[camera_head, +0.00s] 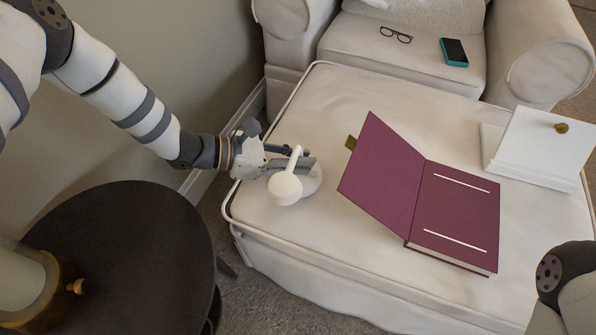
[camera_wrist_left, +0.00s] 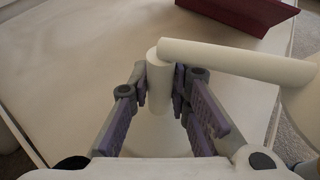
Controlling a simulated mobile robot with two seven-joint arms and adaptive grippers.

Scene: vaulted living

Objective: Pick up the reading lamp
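The reading lamp (camera_head: 285,188) is small and white, with a round head, a short stem and a pale base. It stands on the left front corner of the cream ottoman. My left gripper (camera_head: 290,164) reaches it from the left at stem height. In the left wrist view, the lamp's upright stem (camera_wrist_left: 160,88) is between the fingertips, which appear to press it from both sides. The lamp's arm (camera_wrist_left: 235,60) extends right above the fingers. The base is partly hidden by the fingers. My right gripper is not in view; only part of my right arm shows at lower right.
An open purple book (camera_head: 457,212) lies right of the lamp on the ottoman (camera_head: 330,95). A white stand (camera_head: 540,145) is further right. Glasses (camera_head: 396,34) and a phone (camera_head: 454,52) lie on the armchair behind. A dark round table (camera_head: 150,250) stands at lower left.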

